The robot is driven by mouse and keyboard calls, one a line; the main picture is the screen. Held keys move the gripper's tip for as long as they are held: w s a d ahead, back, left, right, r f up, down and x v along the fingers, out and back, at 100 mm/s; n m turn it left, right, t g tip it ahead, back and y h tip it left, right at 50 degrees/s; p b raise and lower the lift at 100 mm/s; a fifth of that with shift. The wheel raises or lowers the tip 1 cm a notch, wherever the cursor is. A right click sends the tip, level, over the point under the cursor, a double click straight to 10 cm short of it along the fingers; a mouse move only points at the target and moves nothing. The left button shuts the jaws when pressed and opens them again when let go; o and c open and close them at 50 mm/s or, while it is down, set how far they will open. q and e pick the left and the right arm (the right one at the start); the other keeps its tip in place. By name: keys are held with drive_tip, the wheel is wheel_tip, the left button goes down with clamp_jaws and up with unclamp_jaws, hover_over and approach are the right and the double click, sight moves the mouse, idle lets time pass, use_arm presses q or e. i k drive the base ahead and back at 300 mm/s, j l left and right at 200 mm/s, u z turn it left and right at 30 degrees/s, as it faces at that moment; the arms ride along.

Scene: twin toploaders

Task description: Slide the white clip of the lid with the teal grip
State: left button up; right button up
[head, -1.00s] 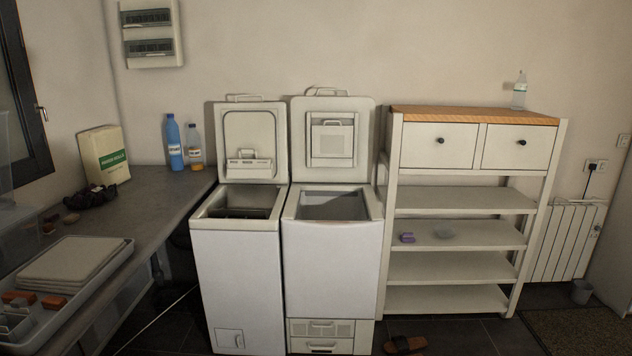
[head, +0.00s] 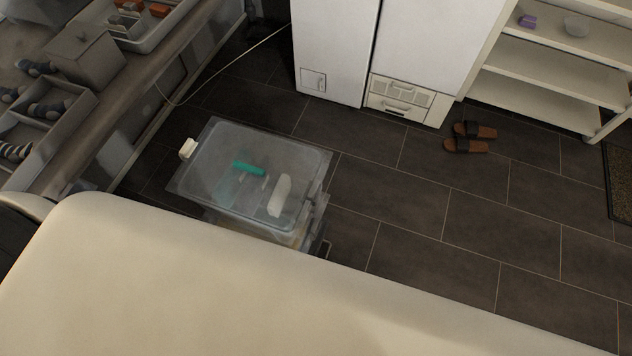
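A clear box with a transparent lid (head: 225,150) stands on the floor in the lower middle of the head view. A teal grip (head: 249,168) shows at the middle of the lid. A white clip (head: 187,148) sits at the lid's left edge. A white elongated piece (head: 279,195) shows toward the lid's right side; I cannot tell whether it is on the lid or under it. The box's near side is partly hidden behind a large cream surface of my own body. Neither gripper is in view.
Brown sandals (head: 470,137) lie on the dark tiled floor to the right, which is otherwise mostly clear. A worktop (head: 130,70) with a tray and boxes of socks runs along the left. A shelf unit (head: 545,90) stands at right.

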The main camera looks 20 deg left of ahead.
sight(187, 151)
drive_tip(key=u, duration=1.65)
